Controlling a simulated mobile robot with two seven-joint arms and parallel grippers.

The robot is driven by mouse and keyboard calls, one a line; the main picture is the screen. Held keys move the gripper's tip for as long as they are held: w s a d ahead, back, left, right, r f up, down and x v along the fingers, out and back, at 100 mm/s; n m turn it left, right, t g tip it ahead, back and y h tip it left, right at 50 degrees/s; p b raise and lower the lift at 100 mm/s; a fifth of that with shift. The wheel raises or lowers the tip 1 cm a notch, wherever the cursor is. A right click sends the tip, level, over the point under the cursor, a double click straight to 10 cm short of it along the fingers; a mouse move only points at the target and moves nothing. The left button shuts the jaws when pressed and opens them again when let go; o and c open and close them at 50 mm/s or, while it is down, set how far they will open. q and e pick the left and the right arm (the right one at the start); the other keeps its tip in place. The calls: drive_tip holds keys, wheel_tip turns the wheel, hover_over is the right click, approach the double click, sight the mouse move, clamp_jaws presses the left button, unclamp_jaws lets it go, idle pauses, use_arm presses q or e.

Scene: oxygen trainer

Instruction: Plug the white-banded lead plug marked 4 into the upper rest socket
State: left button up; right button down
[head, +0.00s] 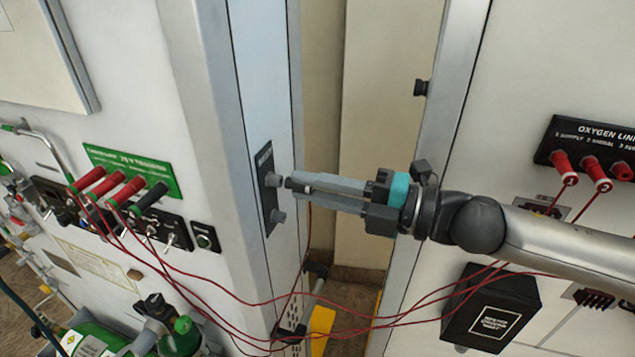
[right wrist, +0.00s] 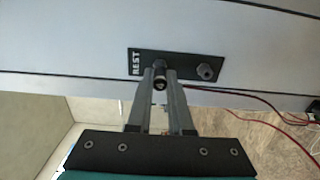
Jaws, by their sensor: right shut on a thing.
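My right gripper (head: 297,186) comes in from the right and is shut on a dark lead plug (right wrist: 160,84), with its fingers pointing at the REST panel. A small pale band shows at the fingertips in the head view, but the number cannot be read. The REST panel (head: 267,191) is a black plate on the cabinet's narrow side. Its upper rest socket (head: 272,180) is just ahead of the fingertips and lined up with them. I cannot tell whether the plug touches it. The lower socket (head: 278,216) is empty; it also shows in the right wrist view (right wrist: 207,71). My left gripper is not in view.
Red leads (head: 240,302) sag across the gap between the cabinets. Several plugs sit in the green-labelled panel (head: 130,165) at left and the OXYGEN LINK panel (head: 595,138) at right. A black box (head: 492,308) is below my right arm.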

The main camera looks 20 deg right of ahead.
drive_tip(key=shift+w+a, duration=0.15)
drive_tip(key=shift+a, duration=0.15)
drive_tip(key=c, duration=0.7)
unclamp_jaws()
drive_tip(key=shift+c, duration=0.2)
